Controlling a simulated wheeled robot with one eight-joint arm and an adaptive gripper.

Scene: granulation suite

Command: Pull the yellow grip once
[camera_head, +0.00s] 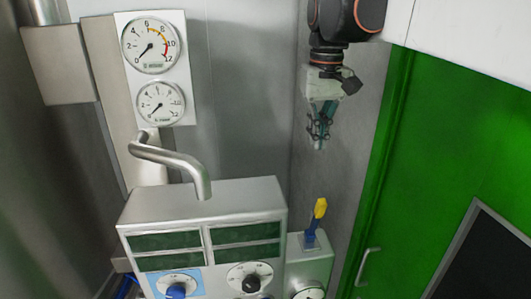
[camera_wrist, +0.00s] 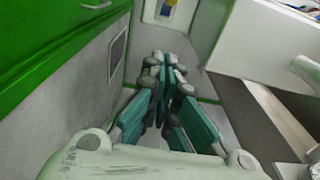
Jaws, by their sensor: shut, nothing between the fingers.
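The yellow grip (camera_head: 320,207) tops a blue lever (camera_head: 311,232) that stands slightly tilted on a small grey box, right of the control cabinet. In the wrist view only a cut-off bit of the blue lever (camera_wrist: 166,9) shows at the top edge, with a little yellow by it. My gripper (camera_head: 318,145) points down above the yellow grip and is clearly apart from it. In the wrist view my gripper (camera_wrist: 166,62) has its teal fingers together with nothing held.
A control cabinet (camera_head: 205,207) with knobs and dark displays stands left of the lever. A bent metal pipe (camera_head: 175,160) and two gauges (camera_head: 150,45) are behind it. A green door (camera_head: 450,150) with a handle (camera_head: 367,265) is at the right. Open space lies between my gripper and the lever.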

